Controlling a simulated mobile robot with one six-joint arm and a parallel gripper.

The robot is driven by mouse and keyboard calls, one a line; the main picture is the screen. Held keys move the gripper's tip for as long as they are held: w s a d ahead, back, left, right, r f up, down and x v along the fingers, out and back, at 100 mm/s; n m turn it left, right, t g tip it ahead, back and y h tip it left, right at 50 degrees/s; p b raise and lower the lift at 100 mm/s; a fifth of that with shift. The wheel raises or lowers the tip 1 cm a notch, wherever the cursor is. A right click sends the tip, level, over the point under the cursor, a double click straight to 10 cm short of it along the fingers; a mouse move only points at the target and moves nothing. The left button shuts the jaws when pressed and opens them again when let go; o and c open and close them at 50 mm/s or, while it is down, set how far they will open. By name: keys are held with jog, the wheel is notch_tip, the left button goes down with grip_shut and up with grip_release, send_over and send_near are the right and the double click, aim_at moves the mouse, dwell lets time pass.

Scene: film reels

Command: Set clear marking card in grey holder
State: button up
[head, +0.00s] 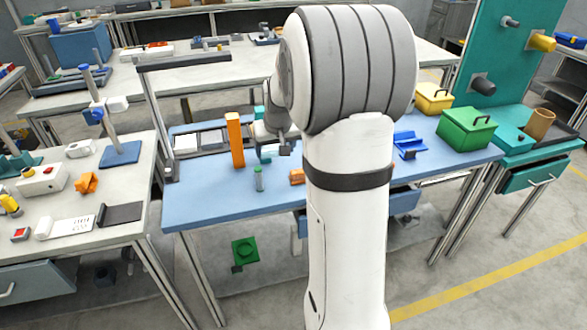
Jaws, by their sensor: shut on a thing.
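My gripper (285,150) is low over the blue table, left of my arm's large white link. It is small and partly hidden here. A pale, see-through piece (268,151), which looks like the clear marking card, shows at the gripper's fingers, held by them near the table top. I cannot tell whether its lower edge touches anything. No grey holder can be made out for certain; my arm covers the middle of the table.
The blue table (215,200) bears an orange block (235,140) standing upright, a green-grey cylinder (258,179) and a small orange piece (297,177) close to the gripper. A grey frame tray (211,138) lies behind. A blue holder (409,142) and green box (466,129) stand right.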

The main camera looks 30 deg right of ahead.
aim_at(278, 191)
jog(key=f, duration=0.9)
jog(key=shift+d+f, duration=0.2)
jog(key=shift+d, duration=0.1)
jog(key=shift+c, duration=0.7)
jog(key=shift+s+f, duration=0.1)
jog(key=shift+f, duration=2.3)
jog(key=shift+f+b, duration=0.1)
jog(key=shift+b, duration=0.2)
jog(key=o, duration=1.7)
